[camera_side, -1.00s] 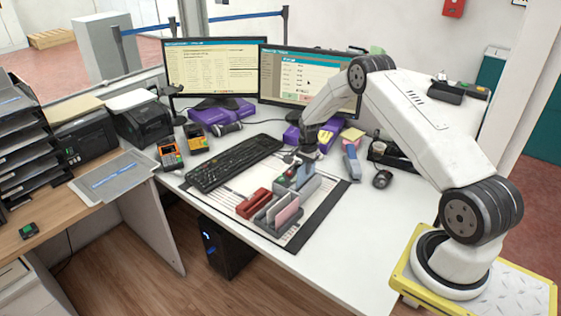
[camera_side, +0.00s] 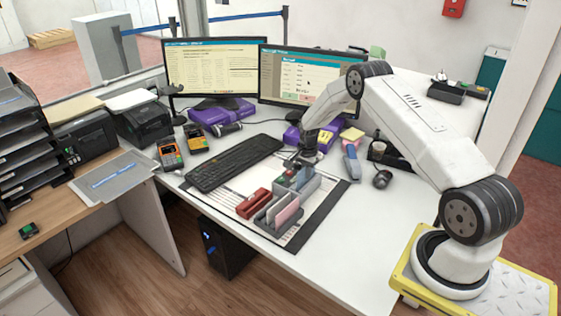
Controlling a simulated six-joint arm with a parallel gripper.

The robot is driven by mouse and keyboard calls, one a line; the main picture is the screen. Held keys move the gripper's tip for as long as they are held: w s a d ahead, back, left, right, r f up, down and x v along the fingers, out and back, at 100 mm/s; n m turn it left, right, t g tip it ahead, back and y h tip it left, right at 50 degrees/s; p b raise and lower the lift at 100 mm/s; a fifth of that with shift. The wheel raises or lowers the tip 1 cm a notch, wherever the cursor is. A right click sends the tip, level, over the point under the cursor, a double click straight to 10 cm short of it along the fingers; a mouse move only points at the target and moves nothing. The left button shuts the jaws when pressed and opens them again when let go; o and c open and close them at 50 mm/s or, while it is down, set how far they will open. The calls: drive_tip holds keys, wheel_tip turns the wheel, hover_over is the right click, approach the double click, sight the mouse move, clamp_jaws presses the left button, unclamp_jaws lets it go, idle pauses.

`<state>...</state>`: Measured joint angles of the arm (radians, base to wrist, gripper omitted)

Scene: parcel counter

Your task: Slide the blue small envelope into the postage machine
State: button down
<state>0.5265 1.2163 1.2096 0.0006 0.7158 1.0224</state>
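My gripper (camera_side: 298,163) points down over the dark mat, just above a grey box-like unit (camera_side: 308,187) with small dark and coloured parts on its top left. This unit may be the postage machine, but it is too small to be sure. In front of it is a grey slotted holder (camera_side: 263,222) with a pale pink envelope (camera_side: 288,213) standing in it. I cannot make out a blue small envelope; it may be hidden by the holder or my gripper. My fingers are too small and dark to show whether they are open or shut, or hold anything.
A red object (camera_side: 253,203) lies left of the holder. A black keyboard (camera_side: 235,162) lies behind it, with two monitors (camera_side: 215,68) at the back. A blue-grey handheld device (camera_side: 351,162) and a black mouse (camera_side: 382,180) are to the right. The white desk's front right is clear.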

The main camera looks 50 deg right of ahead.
drive_tip(key=shift+f, duration=0.9)
drive_tip(key=c, duration=0.7)
unclamp_jaws()
drive_tip(key=shift+c, duration=0.2)
drive_tip(key=shift+r, duration=3.9)
